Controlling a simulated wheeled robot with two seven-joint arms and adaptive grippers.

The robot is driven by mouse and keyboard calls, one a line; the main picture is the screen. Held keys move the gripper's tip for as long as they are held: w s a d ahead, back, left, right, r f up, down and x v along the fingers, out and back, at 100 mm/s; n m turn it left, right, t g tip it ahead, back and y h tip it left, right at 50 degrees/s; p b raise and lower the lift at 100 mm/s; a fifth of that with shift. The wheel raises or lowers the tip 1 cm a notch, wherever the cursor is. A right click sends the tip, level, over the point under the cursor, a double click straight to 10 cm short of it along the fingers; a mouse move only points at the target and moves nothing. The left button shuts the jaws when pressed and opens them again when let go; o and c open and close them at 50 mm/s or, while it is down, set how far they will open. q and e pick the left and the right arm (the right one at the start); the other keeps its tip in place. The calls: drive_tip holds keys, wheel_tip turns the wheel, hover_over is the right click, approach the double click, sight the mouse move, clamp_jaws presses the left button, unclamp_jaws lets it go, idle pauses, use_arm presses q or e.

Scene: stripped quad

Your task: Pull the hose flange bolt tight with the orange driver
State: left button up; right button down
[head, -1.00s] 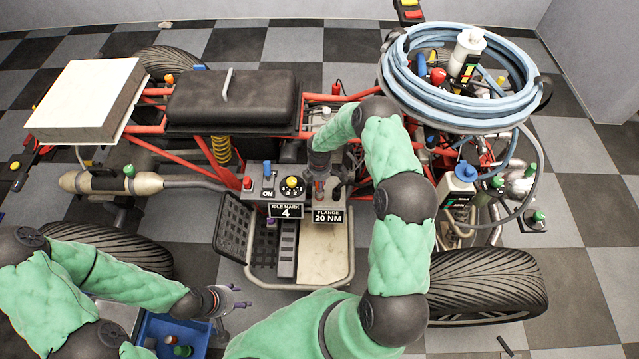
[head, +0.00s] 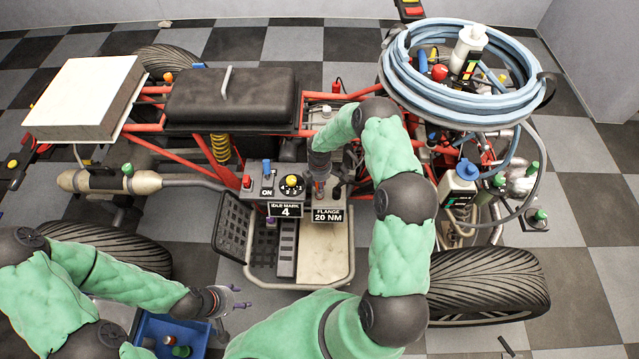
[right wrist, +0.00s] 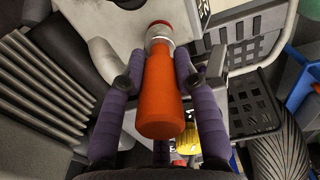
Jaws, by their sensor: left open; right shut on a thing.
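The orange driver (right wrist: 160,98) is between the purple fingers of my right gripper (right wrist: 160,82), which is shut on its handle. Its far end meets a silver collar with a red ring (right wrist: 159,30) at the grey housing. In the head view my right gripper (head: 319,168) points down behind the "FLANGE 20 NM" sign (head: 328,215), with a little of the driver (head: 319,190) showing below it. The bolt itself is hidden, so I cannot tell how it is seated. My left gripper (head: 239,297) is open and empty at the lower left, near the blue bin.
Beside the sign stand the "IDLE MARK 4" sign (head: 286,210), a yellow-topped dial (head: 291,182) and a blue switch (head: 267,167). A blue bin (head: 200,332) holds small parts. A blue hose coil (head: 395,80) is at right.

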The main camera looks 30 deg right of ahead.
drive_tip(key=shift+f+b, duration=0.45)
drive_tip(key=shift+f, duration=0.25)
drive_tip(key=shift+m+b, duration=0.55)
drive_tip(key=shift+m, duration=0.55)
drive_tip(key=shift+m+b, duration=0.35)
drive_tip(key=shift+m, duration=0.85)
